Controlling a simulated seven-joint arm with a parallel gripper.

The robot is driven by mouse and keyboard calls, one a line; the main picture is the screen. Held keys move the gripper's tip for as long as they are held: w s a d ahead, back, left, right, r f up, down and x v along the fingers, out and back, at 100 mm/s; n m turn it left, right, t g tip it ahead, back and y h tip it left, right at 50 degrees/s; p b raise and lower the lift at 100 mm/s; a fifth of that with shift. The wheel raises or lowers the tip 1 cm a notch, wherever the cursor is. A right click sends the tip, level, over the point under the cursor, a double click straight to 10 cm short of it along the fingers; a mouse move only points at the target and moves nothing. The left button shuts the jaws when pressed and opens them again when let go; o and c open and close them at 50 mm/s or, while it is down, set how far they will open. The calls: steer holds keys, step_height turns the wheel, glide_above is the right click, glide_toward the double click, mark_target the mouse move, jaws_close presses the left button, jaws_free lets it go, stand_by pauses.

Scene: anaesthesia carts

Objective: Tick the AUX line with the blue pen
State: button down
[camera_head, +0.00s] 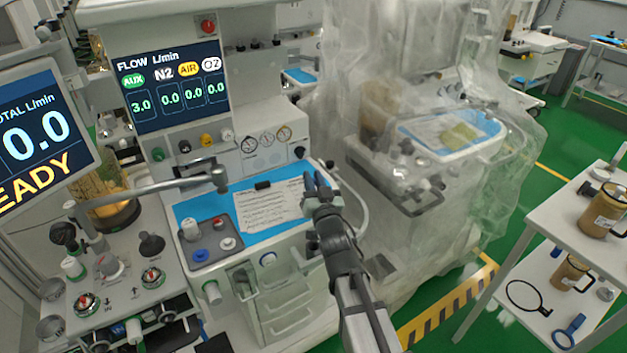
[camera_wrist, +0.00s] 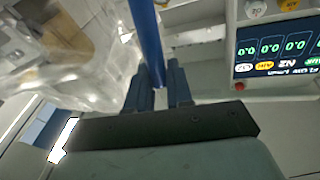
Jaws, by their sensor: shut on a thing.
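A white checklist sheet (camera_head: 268,207) with printed lines lies on the blue mat (camera_head: 187,209) of the cart's worktop; its text is too small to read, so I cannot pick out the AUX line. My gripper (camera_head: 317,190) is at the right edge of the sheet in the head view. In the wrist view my gripper (camera_wrist: 161,88) is shut on the blue pen (camera_wrist: 145,40), which stands out between the fingers. The pen is hard to make out in the head view, and I cannot tell whether its tip touches anything.
The flow screen (camera_head: 172,85) shows AUX 3.0 and the other gases 0.0. A small black object (camera_head: 263,185) lies at the sheet's top edge. A grey tray (camera_head: 209,241) with knobs sits left of the sheet. A plastic-draped cart (camera_head: 420,150) stands to the right.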

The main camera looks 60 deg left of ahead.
steer(key=shift+f, duration=0.6)
stand_by(0.9)
steer(key=shift+w+d, duration=0.1)
steer(key=shift+w, duration=0.35)
stand_by(1.1)
step_height(320, 180, up, 7)
stand_by(1.2)
steer(key=shift+d, duration=0.1)
stand_by(0.5)
